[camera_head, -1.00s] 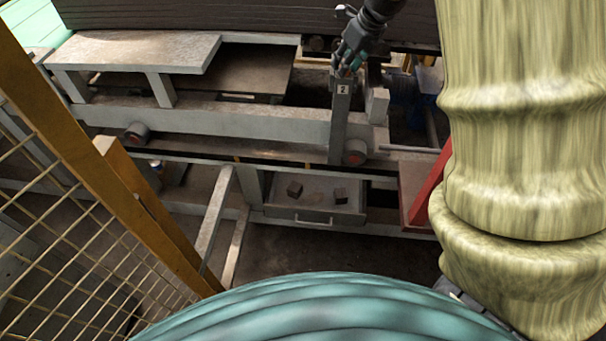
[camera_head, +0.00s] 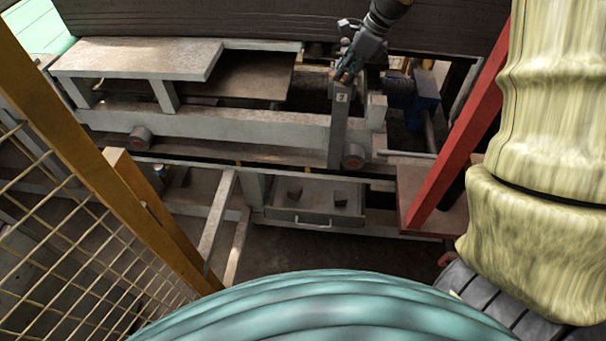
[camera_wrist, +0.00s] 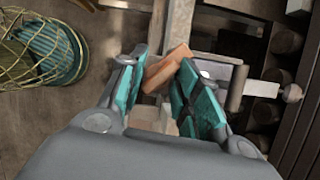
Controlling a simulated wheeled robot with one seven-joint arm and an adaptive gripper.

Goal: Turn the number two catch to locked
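The number two catch stands on a grey upright post with a white number label (camera_head: 342,97) near the back of the frame. In the wrist view an orange-brown block (camera_wrist: 165,68), which looks like the catch's lever, lies slanted between my fingers at the top of the grey post (camera_wrist: 180,25). My gripper (camera_head: 345,73) is at the top of the post in the head view. In the wrist view my gripper (camera_wrist: 163,80) has its teal pads apart, one on each side of the block. I cannot tell whether either pad touches it.
A red post (camera_head: 465,130) stands right of the catch. A grey rail (camera_head: 230,128) runs left of it. A drawer (camera_head: 315,205) with dark blocks is below. A yellow mesh guard (camera_head: 95,235) fills the left. A wire basket (camera_wrist: 40,50) shows in the wrist view.

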